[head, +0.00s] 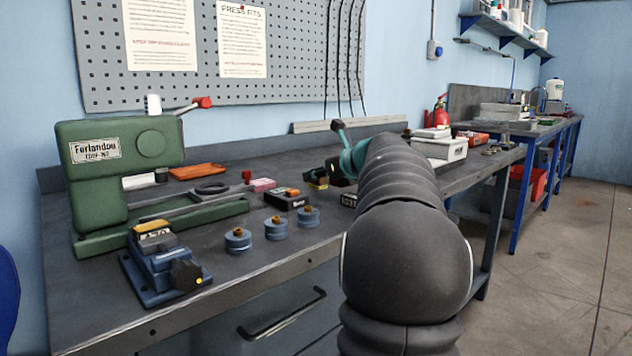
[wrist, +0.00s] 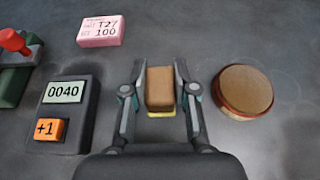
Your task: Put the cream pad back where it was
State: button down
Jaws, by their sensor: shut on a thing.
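My gripper (wrist: 159,70) is shut on a tan-brown block (wrist: 160,86), with one finger on each side of it. A thin yellow edge shows at the block's near end. No other thing that looks like a cream pad is plain, so I take this block as the pad; its colour looks more tan than cream. I cannot tell whether it touches the bench (wrist: 240,35). In the head view my arm hides most of my gripper, and the block is not clear there.
A round tan-topped disc (wrist: 243,92) lies right of my gripper. A dark box reading 0040 (wrist: 66,112) stands left, a pink box (wrist: 101,30) behind it. A green press (head: 120,180), a blue fixture (head: 165,265) and blue-grey round pieces (head: 238,240) stand on the bench's left.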

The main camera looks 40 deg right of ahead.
jog(key=shift+f, duration=0.4)
jog(key=shift+f, duration=0.15)
jog(key=c, duration=0.9)
grip_release()
jog(key=shift+r, duration=0.2)
jog(key=v, duration=1.2)
